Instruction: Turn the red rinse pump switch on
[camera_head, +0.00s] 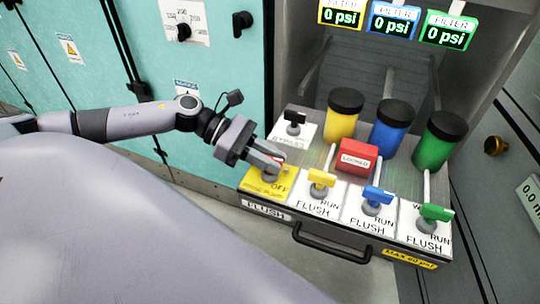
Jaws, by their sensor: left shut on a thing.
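The rinse pump switch sits on a yellow plate (262,191) at the left front of the panel, with the word OFF visible on it. My left gripper (273,163) reaches in from the left and is shut on the red switch (281,156) above that plate. Only a small red part shows between the fingers, so the switch's exact angle is hidden. My right gripper is not in view.
A black-handled bypass valve (294,122) stands just behind my gripper. Yellow (321,177), blue (376,195) and green (435,212) flush valves stand to the right. A red LOCKED block (356,158) sits behind them. The filter displays (394,19) read 0 psi.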

